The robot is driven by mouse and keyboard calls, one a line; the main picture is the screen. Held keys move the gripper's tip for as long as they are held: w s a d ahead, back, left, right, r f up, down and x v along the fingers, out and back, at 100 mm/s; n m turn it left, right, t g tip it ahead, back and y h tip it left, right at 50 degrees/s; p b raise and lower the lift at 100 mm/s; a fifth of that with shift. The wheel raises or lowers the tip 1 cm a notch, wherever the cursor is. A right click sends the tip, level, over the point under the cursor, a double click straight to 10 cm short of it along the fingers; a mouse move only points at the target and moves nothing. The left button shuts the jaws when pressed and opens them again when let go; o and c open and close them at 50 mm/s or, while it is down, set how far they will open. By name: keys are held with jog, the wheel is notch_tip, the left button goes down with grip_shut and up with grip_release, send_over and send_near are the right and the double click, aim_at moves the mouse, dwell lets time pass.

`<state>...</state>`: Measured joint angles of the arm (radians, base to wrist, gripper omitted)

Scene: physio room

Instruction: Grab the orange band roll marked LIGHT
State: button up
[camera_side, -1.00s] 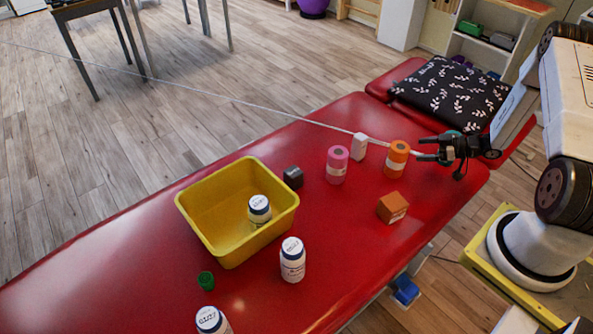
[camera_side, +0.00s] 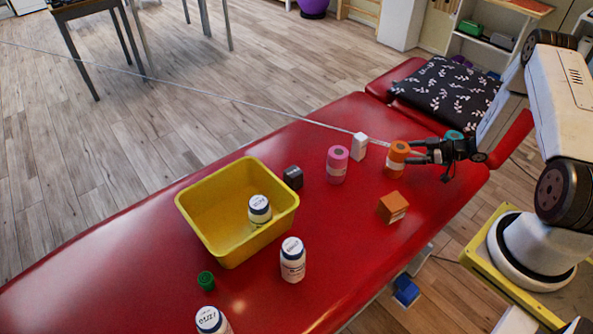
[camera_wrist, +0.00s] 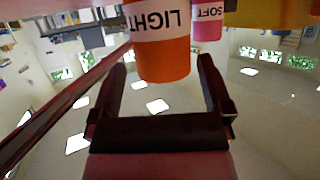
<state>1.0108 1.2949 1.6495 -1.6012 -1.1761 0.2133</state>
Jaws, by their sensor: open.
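The orange band roll (camera_side: 396,158) stands upright on the red treatment table, near its right side. In the wrist view the orange roll (camera_wrist: 160,58) shows a white label reading LIGHT, upside down, between my gripper's two fingers. My gripper (camera_side: 412,156) is open and level, with its fingertips at the roll. In the wrist view my gripper (camera_wrist: 162,85) has a finger on each side of the roll, with gaps visible. I cannot tell how deep the roll sits between them.
A pink roll (camera_side: 337,165), labelled SOFT in the wrist view (camera_wrist: 207,22), stands left of the orange one. A white box (camera_side: 359,146) and an orange-brown box (camera_side: 392,207) are close by. A yellow bin (camera_side: 222,250) holds a white bottle. A teal item (camera_side: 453,136) sits behind my gripper.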

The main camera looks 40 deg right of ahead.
aim_at(398, 153)
jog(key=shift+x, duration=2.35)
jog(key=shift+s+f, duration=0.1)
jog(key=c, duration=1.3)
jog(key=shift+r, duration=0.2)
jog(key=shift+r, duration=4.85)
